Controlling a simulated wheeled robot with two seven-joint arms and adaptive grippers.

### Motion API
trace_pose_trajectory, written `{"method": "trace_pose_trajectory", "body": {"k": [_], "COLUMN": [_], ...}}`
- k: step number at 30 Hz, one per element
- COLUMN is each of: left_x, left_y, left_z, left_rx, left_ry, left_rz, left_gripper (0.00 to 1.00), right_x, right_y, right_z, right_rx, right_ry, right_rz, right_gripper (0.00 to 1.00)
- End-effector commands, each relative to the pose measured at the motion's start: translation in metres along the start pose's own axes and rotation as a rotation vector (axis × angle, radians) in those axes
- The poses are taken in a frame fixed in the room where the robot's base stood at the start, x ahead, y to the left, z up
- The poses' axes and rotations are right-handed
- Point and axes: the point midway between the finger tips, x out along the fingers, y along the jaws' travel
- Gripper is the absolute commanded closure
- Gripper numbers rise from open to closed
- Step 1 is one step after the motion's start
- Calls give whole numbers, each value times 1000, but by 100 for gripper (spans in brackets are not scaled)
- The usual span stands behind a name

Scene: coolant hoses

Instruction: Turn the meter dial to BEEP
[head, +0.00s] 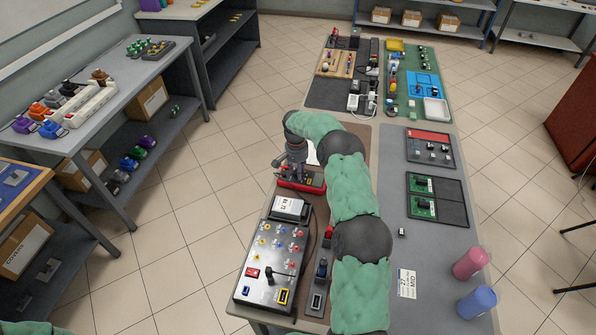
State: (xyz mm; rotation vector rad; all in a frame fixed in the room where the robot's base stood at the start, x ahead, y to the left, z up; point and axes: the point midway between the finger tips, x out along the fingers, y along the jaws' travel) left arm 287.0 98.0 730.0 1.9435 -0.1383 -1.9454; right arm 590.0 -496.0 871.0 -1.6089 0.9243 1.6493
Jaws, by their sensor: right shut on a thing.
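The meter (290,185), a red-edged device with a dark face, lies on the brown mat near the left edge of the long table. My right arm reaches over the table from the near side. Its gripper (297,172) points down at the meter and is shut on its dial. The gripper covers the dial, so its setting and markings cannot be read. My left gripper is not in view; only a bit of green arm sleeve shows at the bottom left corner.
A grey panel (252,262) with coloured sockets and a small display box (289,208) stand nearer than the meter. A pink cup (470,264) and a blue cup (478,302) stand at the near right. Green-board trays (437,198) lie right of my arm.

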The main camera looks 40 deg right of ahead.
Motion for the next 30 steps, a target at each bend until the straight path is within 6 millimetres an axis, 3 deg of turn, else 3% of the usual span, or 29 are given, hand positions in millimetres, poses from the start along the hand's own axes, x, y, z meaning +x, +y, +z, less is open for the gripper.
{"method": "trace_pose_trajectory", "body": {"k": [13, 30], "left_x": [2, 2], "left_y": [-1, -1], "left_z": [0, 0], "left_rx": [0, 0], "left_ry": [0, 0], "left_rz": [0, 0], "left_gripper": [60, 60], "right_x": [1, 1], "right_y": [0, 0], "right_z": [1, 1], "right_rx": [248, 293], "right_ry": [-15, -17], "right_rz": [0, 1], "right_gripper": [98, 98]}}
